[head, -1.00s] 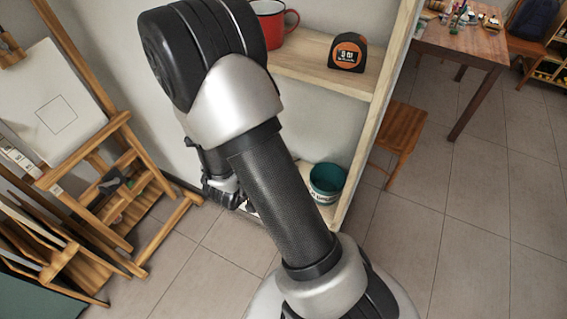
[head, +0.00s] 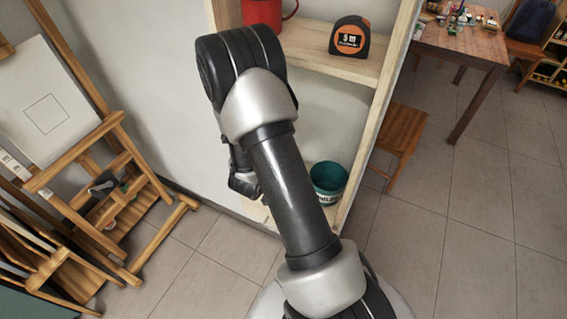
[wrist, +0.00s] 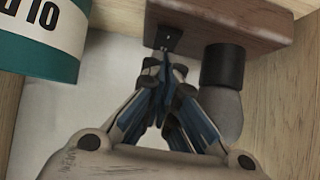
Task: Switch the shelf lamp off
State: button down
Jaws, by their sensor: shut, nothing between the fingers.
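In the wrist view, the shelf lamp has a brown wooden block (wrist: 225,18) with a small black switch plate (wrist: 168,38) at its left end. A black socket (wrist: 222,65) with a dull grey bulb (wrist: 224,110) projects from the block to the right of the plate. The bulb shows no clear glow. My gripper (wrist: 165,58) is shut and empty. Its fingertips are right at the lower edge of the switch plate; I cannot tell whether they touch it. In the head view my arm hides the lamp.
A teal-and-white can (wrist: 42,38) is left of my gripper; in the head view it stands on the lower shelf (head: 328,182). The upper shelf (head: 330,64) holds a tape measure (head: 350,37) and a red mug (head: 268,12). An easel (head: 90,150) stands left.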

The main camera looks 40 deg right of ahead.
jog(key=shift+f, duration=0.1)
jog(key=shift+d+f, duration=0.2)
jog(key=shift+f, duration=0.15)
jog(key=shift+a, duration=0.15)
jog(key=shift+s+a+f, duration=0.2)
jog(key=shift+s+a, duration=0.2)
jog(key=shift+a, duration=0.3)
jog(key=shift+r, duration=0.1)
